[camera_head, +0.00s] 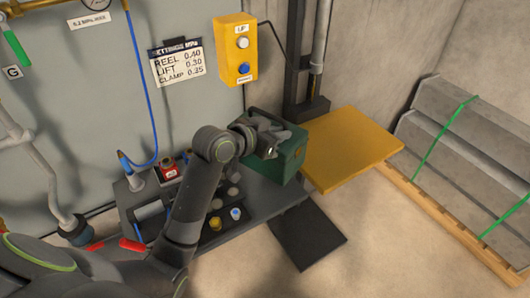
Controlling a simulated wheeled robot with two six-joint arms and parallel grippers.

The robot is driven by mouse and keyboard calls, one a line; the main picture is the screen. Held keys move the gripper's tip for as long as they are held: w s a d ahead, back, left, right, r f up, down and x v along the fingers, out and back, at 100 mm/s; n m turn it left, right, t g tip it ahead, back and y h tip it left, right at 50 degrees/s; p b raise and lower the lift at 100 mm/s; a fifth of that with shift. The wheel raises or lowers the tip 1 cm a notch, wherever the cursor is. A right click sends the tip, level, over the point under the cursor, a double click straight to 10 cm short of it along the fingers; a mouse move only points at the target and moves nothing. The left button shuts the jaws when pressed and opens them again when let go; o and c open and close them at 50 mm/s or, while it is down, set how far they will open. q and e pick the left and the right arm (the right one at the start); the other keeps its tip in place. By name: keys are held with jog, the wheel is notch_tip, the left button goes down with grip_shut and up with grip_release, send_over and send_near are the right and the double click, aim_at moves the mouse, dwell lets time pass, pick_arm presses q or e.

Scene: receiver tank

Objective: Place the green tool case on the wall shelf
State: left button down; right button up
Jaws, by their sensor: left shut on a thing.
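The green tool case (285,163) is near the middle of the head view, at the right end of a dark grey bench (262,206). My left gripper (268,143) is shut on the case at its top. My gripper and wrist hide part of the case's top and left side. I cannot tell whether its underside touches the bench. I cannot make out for certain which surface is the wall shelf. A flat yellow platform (350,148) stands just right of the case, beside a dark upright mast (296,60). My right gripper is not in view.
A yellow button box (236,50) and a settings sign (178,62) hang on the wall. A blue hose (135,60) runs down to the bench, where small parts lie. A dark plate (306,238) is on the floor. Strapped grey slabs (465,130) sit on a pallet at right.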

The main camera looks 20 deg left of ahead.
pick_arm(q)
jog(key=f, duration=0.7)
jog(key=shift+w+f, duration=0.2)
jog(key=shift+f, duration=0.15)
jog(key=c, duration=1.7)
grip_release()
jog(key=shift+s+f, duration=0.1)
jog(key=shift+f, duration=0.1)
jog(key=shift+c, duration=0.2)
jog(key=shift+o, duration=1.4)
jog(key=shift+s, duration=0.1)
jog(key=shift+r, duration=0.15)
